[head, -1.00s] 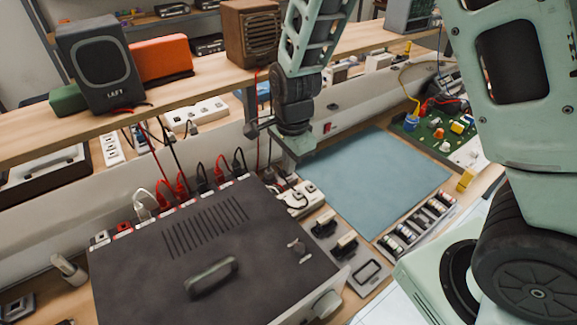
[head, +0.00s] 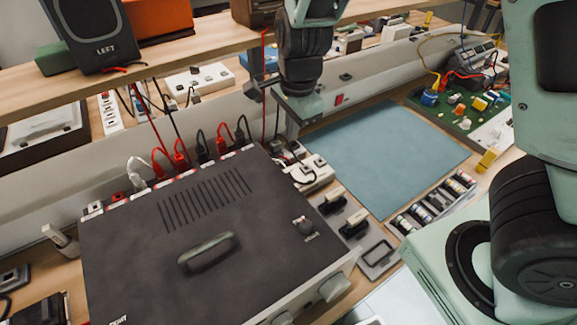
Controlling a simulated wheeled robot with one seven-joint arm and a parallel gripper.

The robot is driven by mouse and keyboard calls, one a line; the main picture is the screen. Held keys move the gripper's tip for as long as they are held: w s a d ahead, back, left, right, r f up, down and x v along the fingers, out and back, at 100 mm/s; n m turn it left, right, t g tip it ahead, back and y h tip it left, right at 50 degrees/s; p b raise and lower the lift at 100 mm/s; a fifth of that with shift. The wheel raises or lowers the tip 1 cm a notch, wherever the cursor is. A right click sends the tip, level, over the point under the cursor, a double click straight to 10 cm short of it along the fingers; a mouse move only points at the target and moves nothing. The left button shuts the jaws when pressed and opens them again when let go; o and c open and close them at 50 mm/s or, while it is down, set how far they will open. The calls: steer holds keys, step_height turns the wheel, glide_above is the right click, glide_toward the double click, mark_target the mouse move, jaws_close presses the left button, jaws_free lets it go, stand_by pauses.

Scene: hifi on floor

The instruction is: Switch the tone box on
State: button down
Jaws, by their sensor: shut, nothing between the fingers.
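What I take for the tone box is a large box with a dark grey top (head: 150,245) at lower left, flat on the bench. Its top has vent slots, a raised handle (head: 208,252) and a small switch-like knob (head: 303,226) near the right corner. I cannot tell the switch's position. Round knobs (head: 334,287) sit on its front edge. Red, black and white cables plug in along its back edge. My gripper (head: 292,132) is shut and empty, pointing down behind the box's back right corner, apart from the switch. Its tips are small and hard to see.
A power strip (head: 312,173) lies beside the box's back right corner. A blue mat (head: 385,155) lies clear to the right. A shelf (head: 170,62) with a speaker (head: 92,32) runs across the back. A green circuit board (head: 440,115) is at far right.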

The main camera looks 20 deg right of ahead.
mark_target(288, 174)
steer(key=shift+f, duration=0.1)
steer(key=f, duration=0.4)
steer(key=w+f+b, duration=0.1)
steer(key=f, duration=0.8)
steer(key=shift+w+a+f, duration=0.2)
steer(key=shift+w+f, duration=0.15)
steer(key=shift+f, duration=0.05)
steer(key=shift+f, duration=0.2)
steer(key=shift+s+d+r, duration=0.15)
steer(key=shift+s+r, duration=0.05)
steer(key=shift+s, duration=0.55)
step_height(288, 174, up, 14)
steer(key=w+p, duration=0.1)
steer(key=p, duration=0.3)
steer(key=shift+w, duration=0.4)
